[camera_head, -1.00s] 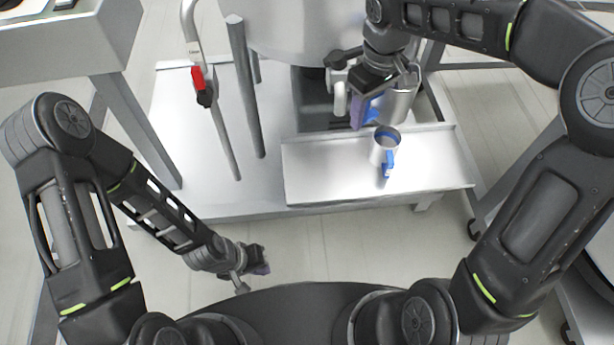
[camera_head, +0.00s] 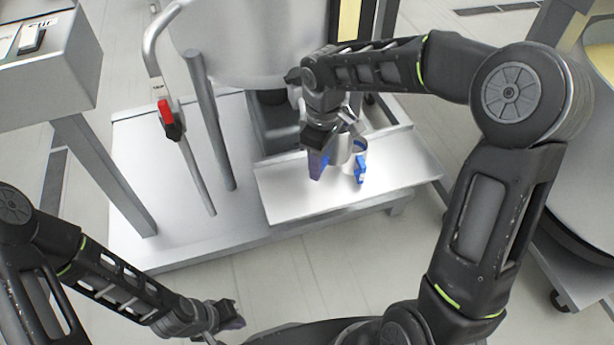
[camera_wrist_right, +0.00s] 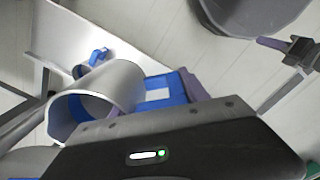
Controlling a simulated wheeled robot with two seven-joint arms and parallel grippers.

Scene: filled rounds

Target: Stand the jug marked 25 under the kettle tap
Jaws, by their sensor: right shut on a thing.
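My right gripper (camera_head: 318,165) is shut on the blue handle of a steel jug (camera_head: 341,148), held over the steel shelf. In the right wrist view this held jug (camera_wrist_right: 115,88) shows large, with a pale patch on its blue handle; I can read no number. A second steel jug (camera_head: 358,153) with a blue handle stands on the shelf just right of it, and also shows small in the wrist view (camera_wrist_right: 84,69). The large steel kettle (camera_head: 245,45) is behind. My arm covers the area below it; I cannot make out its tap clearly. My left gripper (camera_head: 228,318) is low at the front, away from the jugs.
The steel shelf (camera_head: 290,205) has free room at its left and front. A lower steel platform (camera_head: 160,185) spreads to the left. An upright post (camera_head: 207,120) and a bent pipe with a red-handled valve (camera_head: 167,112) stand left of the kettle.

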